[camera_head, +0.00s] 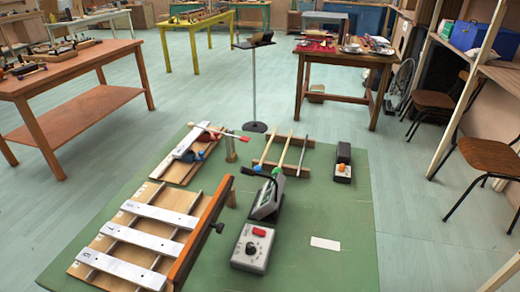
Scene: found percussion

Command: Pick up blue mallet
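The blue mallet has a blue round head (277,172) and a pale wooden stick. It lies on a low wooden rack (268,164) on the green table, with its head toward the near side. The blue head is close behind a tilted grey device (267,196). My gripper is not in view.
The green table (335,262) also holds a frame of metal bars (140,240), a grey box with a knob (253,248), a black device with an orange part (343,165) and a white card (325,243). The table's right side is mostly clear. A black stand (254,90) rises behind it.

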